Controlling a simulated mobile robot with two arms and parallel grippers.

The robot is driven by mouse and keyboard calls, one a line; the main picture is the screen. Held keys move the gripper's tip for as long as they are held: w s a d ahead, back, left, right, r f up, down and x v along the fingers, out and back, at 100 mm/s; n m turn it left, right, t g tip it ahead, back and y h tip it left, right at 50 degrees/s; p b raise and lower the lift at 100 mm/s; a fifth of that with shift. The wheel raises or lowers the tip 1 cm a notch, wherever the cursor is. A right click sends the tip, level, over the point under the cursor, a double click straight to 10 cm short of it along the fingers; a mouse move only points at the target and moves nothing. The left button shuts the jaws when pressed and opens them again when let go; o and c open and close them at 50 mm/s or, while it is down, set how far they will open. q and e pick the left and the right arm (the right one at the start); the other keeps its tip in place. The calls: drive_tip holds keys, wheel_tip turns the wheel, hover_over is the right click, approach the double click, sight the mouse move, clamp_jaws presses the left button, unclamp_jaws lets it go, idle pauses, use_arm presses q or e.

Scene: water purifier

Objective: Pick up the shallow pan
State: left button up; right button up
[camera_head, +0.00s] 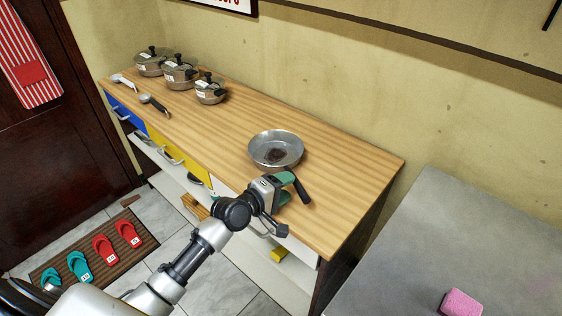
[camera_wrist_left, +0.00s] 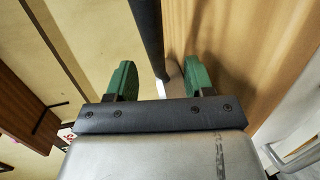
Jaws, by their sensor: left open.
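The shallow pan (camera_head: 276,150) is a round grey metal pan with a dark patch in its middle. It sits on the wooden counter, and its black handle (camera_head: 303,191) points toward the front edge. My left gripper (camera_head: 287,188) is open at the handle, with green fingers. In the left wrist view, the black handle (camera_wrist_left: 149,38) runs into the gap between the two open fingers (camera_wrist_left: 158,80). Whether either finger touches it, I cannot tell. My right gripper is not in view.
The wooden counter (camera_head: 350,175) is clear right of the pan. Several lidded pots (camera_head: 180,72) and two handled utensils (camera_head: 153,103) are at its far left. A wall runs behind. A grey worktop (camera_head: 430,240) with a pink sponge (camera_head: 461,302) is at right.

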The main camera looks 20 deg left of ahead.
use_arm(q)
drive_tip(key=x, duration=0.4)
drive_tip(key=shift+w+a+r, duration=0.15)
drive_tip(key=shift+w, duration=0.1)
clamp_jaws()
